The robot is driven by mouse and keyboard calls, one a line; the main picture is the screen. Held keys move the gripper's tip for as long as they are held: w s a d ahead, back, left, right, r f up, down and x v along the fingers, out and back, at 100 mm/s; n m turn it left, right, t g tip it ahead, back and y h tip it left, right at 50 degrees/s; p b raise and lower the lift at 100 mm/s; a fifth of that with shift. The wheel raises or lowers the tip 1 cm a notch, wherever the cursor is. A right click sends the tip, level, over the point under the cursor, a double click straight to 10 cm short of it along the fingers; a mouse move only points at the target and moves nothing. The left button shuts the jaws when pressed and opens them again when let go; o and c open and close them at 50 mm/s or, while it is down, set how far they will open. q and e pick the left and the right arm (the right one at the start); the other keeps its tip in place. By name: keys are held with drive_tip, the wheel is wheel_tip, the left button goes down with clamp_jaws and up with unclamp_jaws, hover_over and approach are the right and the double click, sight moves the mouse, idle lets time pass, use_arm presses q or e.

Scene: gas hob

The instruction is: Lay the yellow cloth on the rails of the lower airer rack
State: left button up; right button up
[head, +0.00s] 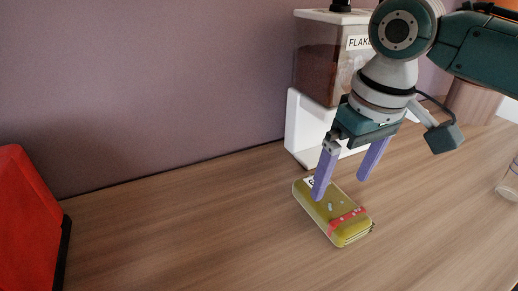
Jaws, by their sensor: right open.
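The airer rack is not in view. My left gripper is not in view.
A flake dispenser (322,70) on a white stand (294,130) stands against the wall behind the cloth. A red object (28,225) is at the left edge. A clear container (508,182) is at the right edge. The counter (180,235) between is clear.

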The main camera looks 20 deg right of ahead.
sight(331, 198)
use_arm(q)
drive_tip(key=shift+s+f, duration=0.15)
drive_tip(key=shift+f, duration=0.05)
use_arm(e)
drive_tip(key=shift+f, duration=0.55)
use_arm(q)
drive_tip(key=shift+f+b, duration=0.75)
drive_tip(key=shift+b, duration=0.05)
use_arm(e)
drive_tip(key=f, duration=0.2)
drive_tip(key=w+f, duration=0.1)
drive_tip(key=f, duration=0.2)
drive_tip(key=shift+w+a+f, duration=0.1)
drive_tip(key=shift+a+f, duration=0.05)
drive_tip(key=shift+a, duration=0.05)
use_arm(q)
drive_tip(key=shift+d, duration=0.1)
use_arm(e)
drive_tip(key=shift+c, duration=1.4)
drive_tip(key=c, duration=1)
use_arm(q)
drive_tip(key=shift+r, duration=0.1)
use_arm(e)
drive_tip(key=shift+c, duration=0.2)
drive_tip(key=shift+r, duration=0.2)
